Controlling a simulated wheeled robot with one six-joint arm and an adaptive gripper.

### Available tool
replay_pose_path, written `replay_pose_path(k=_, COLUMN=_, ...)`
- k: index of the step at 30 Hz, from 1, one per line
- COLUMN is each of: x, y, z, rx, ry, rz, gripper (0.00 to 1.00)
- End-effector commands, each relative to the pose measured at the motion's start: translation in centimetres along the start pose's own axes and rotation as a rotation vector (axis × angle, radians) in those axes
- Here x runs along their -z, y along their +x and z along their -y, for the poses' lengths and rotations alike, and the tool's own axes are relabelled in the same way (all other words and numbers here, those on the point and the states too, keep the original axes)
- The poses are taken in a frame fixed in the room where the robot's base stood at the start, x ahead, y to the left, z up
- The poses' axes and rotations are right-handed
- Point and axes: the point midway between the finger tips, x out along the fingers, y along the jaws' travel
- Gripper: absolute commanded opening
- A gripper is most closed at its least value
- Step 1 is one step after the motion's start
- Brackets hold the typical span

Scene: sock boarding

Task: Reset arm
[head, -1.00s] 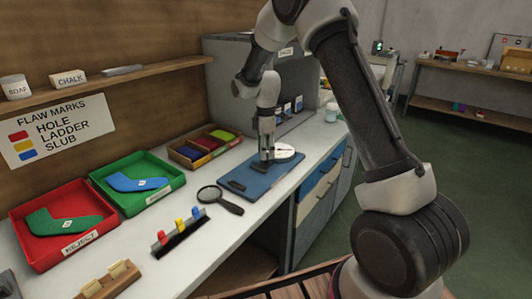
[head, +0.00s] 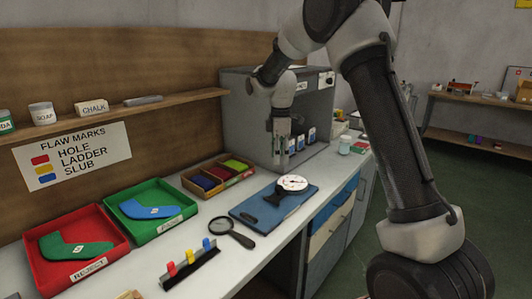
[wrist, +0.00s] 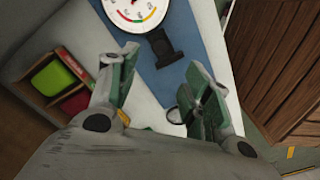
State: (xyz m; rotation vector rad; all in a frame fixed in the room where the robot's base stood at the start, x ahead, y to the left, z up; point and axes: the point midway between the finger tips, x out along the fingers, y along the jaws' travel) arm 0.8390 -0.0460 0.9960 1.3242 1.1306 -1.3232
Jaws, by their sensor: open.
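My gripper (head: 279,163) hangs above the workbench, pointing down, clear of the blue board (head: 248,206). In the wrist view its two fingers (wrist: 162,80) stand wide apart with nothing between them. A round white dial gauge (head: 293,182) with a black handle lies on the blue board. In the wrist view the gauge (wrist: 128,8) is beyond the fingers, its handle (wrist: 160,46) reaching toward the gap. A green sock (head: 72,248) lies in the red REJECT tray (head: 98,235). A blue sock (head: 140,209) lies in the green tray (head: 176,231).
A box of coloured items (head: 218,177), a magnifying glass (head: 232,231) and a rack of coloured clips (head: 190,262) stand on the bench. A grey cabinet (head: 245,110) stands behind my gripper. A shelf (head: 130,108) runs along the wooden back wall.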

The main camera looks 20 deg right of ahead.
Motion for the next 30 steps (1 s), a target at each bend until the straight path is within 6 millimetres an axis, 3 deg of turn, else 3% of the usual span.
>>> replay_pose_path(k=7, x=0.0, y=0.0, z=0.0, rx=-0.001, ry=0.143, rz=0.000, gripper=0.49)
replay_pose_path(k=10, x=-0.5, y=1.4, z=1.5, rx=0.033, ry=0.304, rz=0.017, gripper=0.49)
replay_pose_path(k=12, x=-1.3, y=2.2, z=3.7, rx=0.066, ry=0.433, rz=0.040, gripper=0.49)
replay_pose_path(k=14, x=-2.1, y=1.7, z=5.9, rx=0.075, ry=0.549, rz=0.051, gripper=0.49)
replay_pose_path(k=23, x=-7.2, y=-4.1, z=16.1, rx=0.039, ry=0.995, rz=0.038, gripper=0.49)
replay_pose_path(k=30, x=-11.8, y=-8.2, z=26.3, rx=-0.041, ry=1.284, rz=-0.053, gripper=0.49)
